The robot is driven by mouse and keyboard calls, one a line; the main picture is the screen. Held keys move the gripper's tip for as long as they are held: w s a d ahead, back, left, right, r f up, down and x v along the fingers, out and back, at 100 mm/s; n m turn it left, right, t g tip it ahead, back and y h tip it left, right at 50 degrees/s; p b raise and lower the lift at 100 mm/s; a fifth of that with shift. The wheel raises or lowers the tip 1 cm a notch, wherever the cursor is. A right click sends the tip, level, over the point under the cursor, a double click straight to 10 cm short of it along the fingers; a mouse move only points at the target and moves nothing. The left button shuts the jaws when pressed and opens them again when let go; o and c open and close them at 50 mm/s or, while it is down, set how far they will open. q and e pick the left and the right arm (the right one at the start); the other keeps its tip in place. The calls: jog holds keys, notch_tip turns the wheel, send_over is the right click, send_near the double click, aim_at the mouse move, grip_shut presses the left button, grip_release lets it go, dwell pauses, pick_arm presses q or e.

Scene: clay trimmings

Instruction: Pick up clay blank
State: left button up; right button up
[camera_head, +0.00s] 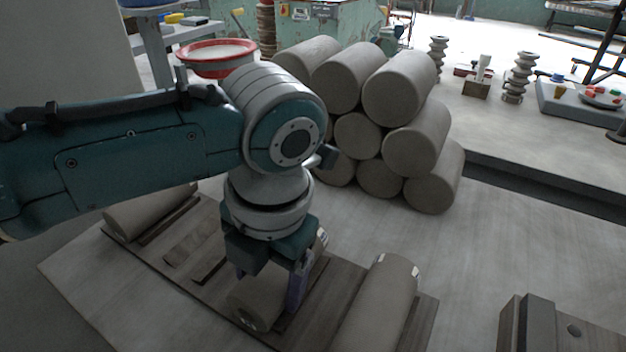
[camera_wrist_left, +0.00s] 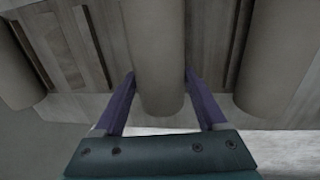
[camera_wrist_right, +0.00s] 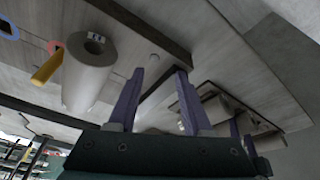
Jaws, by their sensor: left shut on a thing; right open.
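A grey clay blank (camera_head: 258,302) lies on a slatted wooden board (camera_head: 88,263) in the head view. My left gripper (camera_head: 270,283) points down over it and is shut on it, one finger on each side. In the left wrist view my left gripper (camera_wrist_left: 160,92) straddles the same clay blank (camera_wrist_left: 160,60). Two more clay blanks lie on the board, one at right (camera_head: 378,305) and one at far left (camera_head: 150,212). In the right wrist view my right gripper (camera_wrist_right: 158,92) is open with nothing between its fingers.
A stack of several clay cylinders (camera_head: 385,110) stands behind the board. A red-rimmed bowl (camera_head: 216,52) is at the back left. A wooden block (camera_head: 540,328) sits at the lower right. The surface between board and block is clear.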

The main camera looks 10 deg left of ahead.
pick_arm(q)
grip_shut()
jog(key=shift+r, duration=0.1)
dwell(0.3)
